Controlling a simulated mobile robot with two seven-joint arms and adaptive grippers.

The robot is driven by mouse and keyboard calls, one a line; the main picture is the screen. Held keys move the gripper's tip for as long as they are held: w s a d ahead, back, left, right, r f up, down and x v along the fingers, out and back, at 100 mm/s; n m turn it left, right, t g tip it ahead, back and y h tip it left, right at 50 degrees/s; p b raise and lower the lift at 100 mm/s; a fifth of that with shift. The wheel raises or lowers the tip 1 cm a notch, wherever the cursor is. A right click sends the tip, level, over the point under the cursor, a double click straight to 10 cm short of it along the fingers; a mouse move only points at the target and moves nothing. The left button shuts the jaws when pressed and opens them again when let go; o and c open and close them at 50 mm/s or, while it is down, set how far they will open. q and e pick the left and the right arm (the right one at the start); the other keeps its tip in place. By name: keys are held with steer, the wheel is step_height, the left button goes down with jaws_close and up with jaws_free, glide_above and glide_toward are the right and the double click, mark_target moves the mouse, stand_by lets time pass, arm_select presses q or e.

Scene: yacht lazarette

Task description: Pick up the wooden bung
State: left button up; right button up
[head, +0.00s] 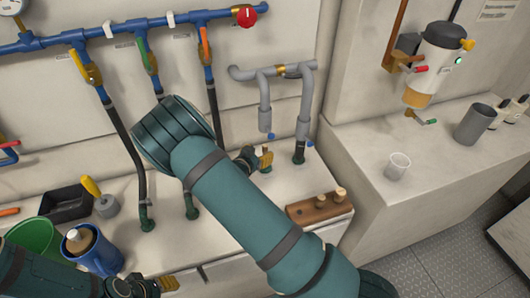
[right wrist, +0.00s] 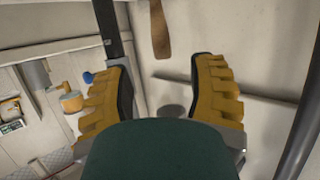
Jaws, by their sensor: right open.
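Two pale wooden bungs, a left one (head: 320,201) and a right one (head: 341,194), stand in a brown wooden block (head: 308,212) on the bench in the head view. I cannot tell which one the task means. My right gripper (head: 262,160) is up and left of the block, apart from it, and partly hidden by its own arm. In the right wrist view its yellow fingers (right wrist: 162,75) are spread with nothing between them. A brown wooden piece (right wrist: 160,30) shows beyond them; I cannot tell what it is. My left gripper (head: 160,285) is low at the left, its jaws unclear.
Grey pipes (head: 307,95) and black hoses (head: 123,150) rise close around the right gripper. A clear cup (head: 397,166) stands on the right counter, which has free room.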

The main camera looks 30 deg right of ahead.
mark_target(264, 147)
steer(key=shift+r+x, duration=0.15)
steer(key=shift+x, duration=1.3)
steer(key=shift+r+x, duration=0.1)
steer(key=shift+x, duration=1.35)
steer(key=shift+w, duration=0.1)
steer(key=c, duration=0.9)
